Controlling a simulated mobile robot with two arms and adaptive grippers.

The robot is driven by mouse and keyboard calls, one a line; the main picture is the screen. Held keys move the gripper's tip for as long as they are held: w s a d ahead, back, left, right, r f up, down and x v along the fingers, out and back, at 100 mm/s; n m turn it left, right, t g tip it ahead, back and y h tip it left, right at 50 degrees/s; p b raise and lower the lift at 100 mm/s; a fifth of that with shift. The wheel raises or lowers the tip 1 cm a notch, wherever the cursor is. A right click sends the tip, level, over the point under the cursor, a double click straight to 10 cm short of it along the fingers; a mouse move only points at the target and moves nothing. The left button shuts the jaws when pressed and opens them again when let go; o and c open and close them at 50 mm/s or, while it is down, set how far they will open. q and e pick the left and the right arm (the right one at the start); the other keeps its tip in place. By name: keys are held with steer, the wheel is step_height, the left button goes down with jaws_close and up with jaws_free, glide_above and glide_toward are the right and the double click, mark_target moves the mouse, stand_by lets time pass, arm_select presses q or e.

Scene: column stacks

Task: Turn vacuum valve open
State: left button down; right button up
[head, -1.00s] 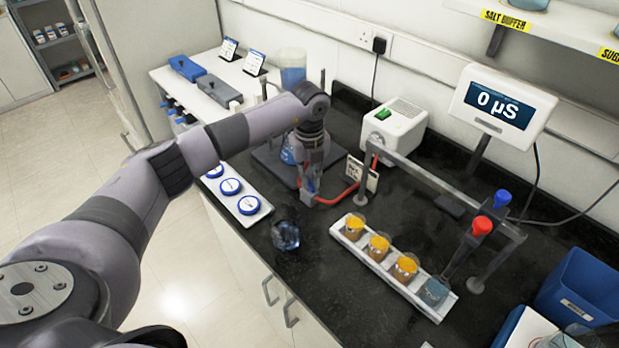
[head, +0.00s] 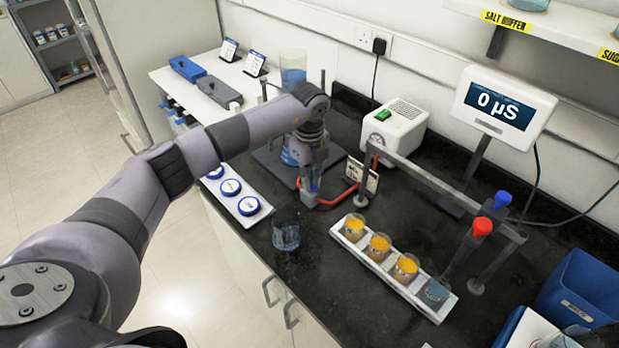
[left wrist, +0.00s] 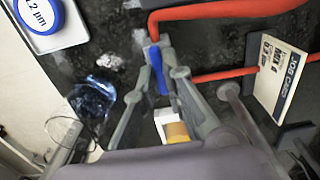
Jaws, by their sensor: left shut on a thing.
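The vacuum valve shows as a blue handle (left wrist: 157,68) on the red tube line in the left wrist view. My left gripper (left wrist: 160,72) is shut on this handle, with a finger on each side of it. My right gripper is not in view.
A clear beaker (head: 286,237) stands just in front of the gripper. A job card (head: 362,176) is close on the right. A white rack (head: 349,240) with amber-filled beakers and a tray of blue-lidded discs (head: 231,187) are nearby. A white pump box (head: 395,128) stands behind.

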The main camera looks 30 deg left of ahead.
arm_select(q)
steer(key=shift+w+r, duration=0.1)
steer(key=c, duration=1.7)
jaws_free()
steer(key=shift+m, duration=0.3)
